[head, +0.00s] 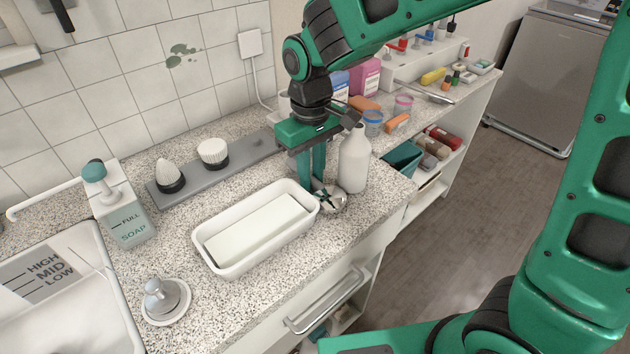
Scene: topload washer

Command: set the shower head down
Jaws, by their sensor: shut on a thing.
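My gripper (316,183) points down over the speckled countertop, between the white tray and a white bottle. Its green fingers are shut on a small round silvery shower head (333,204) at their tips. The fingers cover part of the shower head. It is low, at or just above the counter surface near the front edge; I cannot tell whether it touches. The white bottle (353,162) stands close to the right of the fingers.
A white tray (218,268) with a pale block lies left of my gripper. A soap dispenser (127,217), two brushes on a grey strip (224,169), a metal knob on a white disc (165,301) and a sink (75,290) lie farther left. Bare counter (270,285) shows in front of the tray.

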